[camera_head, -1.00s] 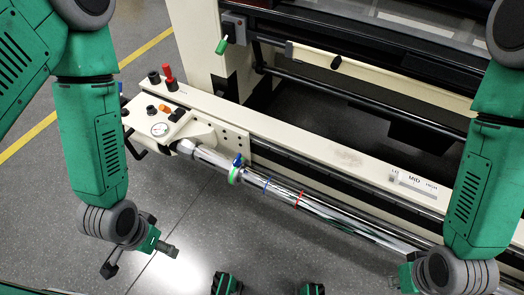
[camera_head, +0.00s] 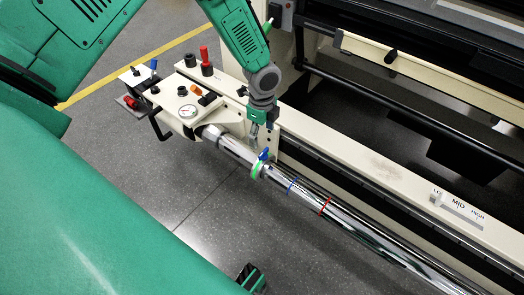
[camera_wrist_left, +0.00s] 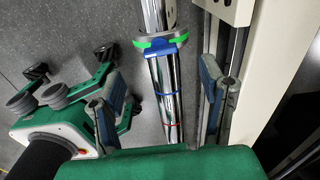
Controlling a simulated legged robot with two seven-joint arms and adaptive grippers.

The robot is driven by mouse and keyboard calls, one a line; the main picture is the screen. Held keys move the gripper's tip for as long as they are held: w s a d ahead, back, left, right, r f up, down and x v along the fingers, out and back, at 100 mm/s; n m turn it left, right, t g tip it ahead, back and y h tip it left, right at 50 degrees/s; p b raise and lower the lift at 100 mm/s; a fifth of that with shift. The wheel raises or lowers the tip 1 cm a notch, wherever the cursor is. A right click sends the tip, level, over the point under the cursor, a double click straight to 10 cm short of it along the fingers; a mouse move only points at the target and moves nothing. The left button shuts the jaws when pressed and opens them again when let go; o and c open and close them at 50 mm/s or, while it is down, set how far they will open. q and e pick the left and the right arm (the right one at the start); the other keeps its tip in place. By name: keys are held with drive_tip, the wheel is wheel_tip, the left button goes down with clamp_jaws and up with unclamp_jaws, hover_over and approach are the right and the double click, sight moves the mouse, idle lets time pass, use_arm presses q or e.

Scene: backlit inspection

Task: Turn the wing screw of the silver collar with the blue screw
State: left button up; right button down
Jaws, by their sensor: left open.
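The silver collar (camera_head: 256,172) sits around the chrome bar, with a bright green band on it. Its blue wing screw (camera_head: 264,155) stands up at the collar's upper side. In the left wrist view, the collar (camera_wrist_left: 152,42) and blue screw (camera_wrist_left: 164,48) show ahead of the fingertips. My left gripper (camera_head: 254,136) is just above and beyond the screw in the head view, apart from it. In the left wrist view its two fingers (camera_wrist_left: 163,98) are spread, with the chrome bar visible between them and nothing held.
The chrome bar (camera_head: 365,233) carries a blue ring (camera_head: 291,185) and a red ring (camera_head: 325,205). A cream rail (camera_head: 365,160) runs alongside. A panel with knobs and a gauge (camera_head: 188,111) stands at the bar's left end. Open floor lies in front.

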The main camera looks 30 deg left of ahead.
sight(265, 151)
use_arm(q)
drive_tip(key=f, duration=0.2)
drive_tip(key=d+f+b, duration=0.1)
drive_tip(key=f, duration=0.1)
drive_tip(key=f+b, duration=0.1)
drive_tip(key=f, duration=0.2)
drive_tip(key=shift+d+f, duration=0.1)
drive_tip(key=shift+d, duration=0.05)
drive_tip(key=shift+a+f, duration=0.2)
drive_tip(key=shift+f, duration=0.1)
drive_tip(key=shift+a+f, duration=0.2)
drive_tip(key=shift+a, duration=0.1)
drive_tip(key=shift+d+r, duration=0.1)
drive_tip(key=shift+d, duration=0.1)
drive_tip(key=shift+d+r, duration=0.1)
drive_tip(key=shift+d, duration=0.15)
drive_tip(key=c, duration=1.2)
use_arm(e)
drive_tip(key=f, duration=0.1)
drive_tip(key=d+f, duration=0.1)
drive_tip(key=f, duration=0.1)
drive_tip(key=shift+f, duration=0.15)
